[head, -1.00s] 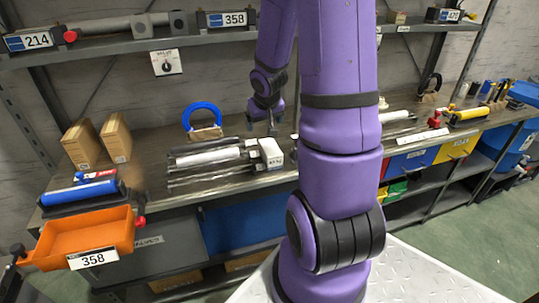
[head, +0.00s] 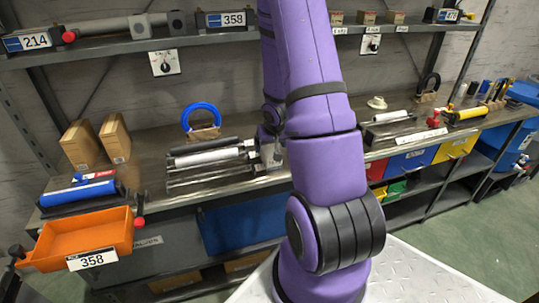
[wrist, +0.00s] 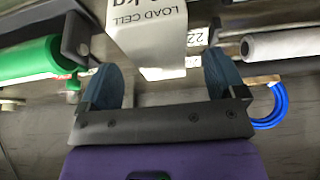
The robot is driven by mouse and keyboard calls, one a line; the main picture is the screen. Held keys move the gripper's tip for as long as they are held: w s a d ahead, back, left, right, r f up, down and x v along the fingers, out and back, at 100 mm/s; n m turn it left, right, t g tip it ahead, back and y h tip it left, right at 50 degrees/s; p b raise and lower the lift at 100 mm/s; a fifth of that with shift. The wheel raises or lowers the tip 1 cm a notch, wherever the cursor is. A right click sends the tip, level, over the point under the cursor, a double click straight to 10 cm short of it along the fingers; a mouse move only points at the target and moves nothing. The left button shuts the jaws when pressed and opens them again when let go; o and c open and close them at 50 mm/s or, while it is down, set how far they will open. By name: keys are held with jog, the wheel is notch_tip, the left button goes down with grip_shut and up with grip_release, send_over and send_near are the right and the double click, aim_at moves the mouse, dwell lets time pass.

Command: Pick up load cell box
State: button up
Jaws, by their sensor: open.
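The load cell box (wrist: 148,28) is a white box with "LOAD CELL" printed on it. In the wrist view it lies just beyond my fingertips, lined up with the space between them. My gripper (wrist: 164,82) is open, with one blue-grey finger on each side. In the head view my gripper (head: 269,138) is down at the box (head: 273,158) on the workbench, and my arm partly hides both. I cannot tell whether the fingers touch the box.
Beside the box lie a white roller (head: 208,157) and metal rods. A blue ring (head: 201,117) stands behind, and a green cylinder (wrist: 28,60) shows in the wrist view. Cardboard boxes (head: 80,146) and an orange bin (head: 85,236) are at left. A shelf (head: 110,50) runs above.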

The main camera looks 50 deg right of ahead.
aim_at(270, 148)
jog(key=shift+x, duration=2.6)
jog(key=shift+w+f, duration=0.1)
jog(key=shift+f, duration=0.05)
